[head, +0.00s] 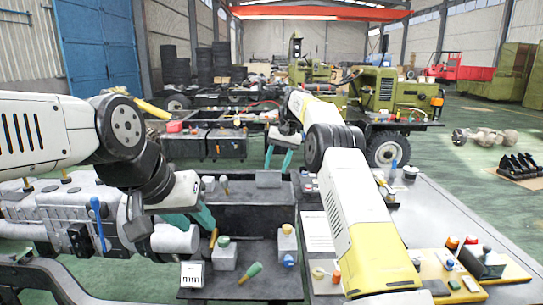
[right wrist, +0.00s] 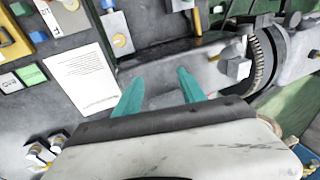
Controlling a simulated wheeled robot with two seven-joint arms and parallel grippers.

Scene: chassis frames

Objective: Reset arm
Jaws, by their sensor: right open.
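My left gripper (head: 196,217), with teal fingers, hangs at the end of the left arm over the front edge of the workbench, beside the engine. Its fingers are partly hidden by the wrist, so I cannot tell how far apart they are. My right gripper (head: 282,148) is raised at the far side of the bench, with the arm stretched forward. In the right wrist view its two teal fingers (right wrist: 160,92) stand apart with nothing between them. The dark grey bench surface shows below them.
A grey engine (head: 75,215) stands at left. The workbench holds a dark tray (head: 245,218), a screwdriver with a green handle (head: 250,272), a white sheet (head: 315,231) and a yellow board (head: 440,292). A green truck (head: 385,90) stands behind.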

